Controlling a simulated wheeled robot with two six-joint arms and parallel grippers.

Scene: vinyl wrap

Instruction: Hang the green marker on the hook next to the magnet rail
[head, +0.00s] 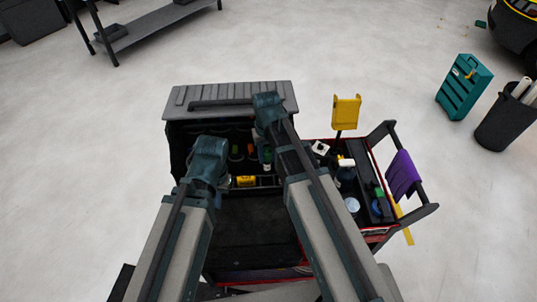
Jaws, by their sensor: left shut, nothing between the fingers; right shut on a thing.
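A small green thing, apparently the green marker (267,156), shows just below my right wrist, at the back of the dark cart. My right gripper (266,145) points down there and seems shut on it; the fingers are small and partly hidden by the arm. My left gripper (222,183) is shut and empty, lower and further left, over the cart's left side. The hook and the magnet rail are too small and dark to make out among the items on the cart's back wall.
The dark cart (245,225) has a grey slatted top (225,92) at the back and a yellow item (246,181) inside. A bin (503,125) stands far right.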

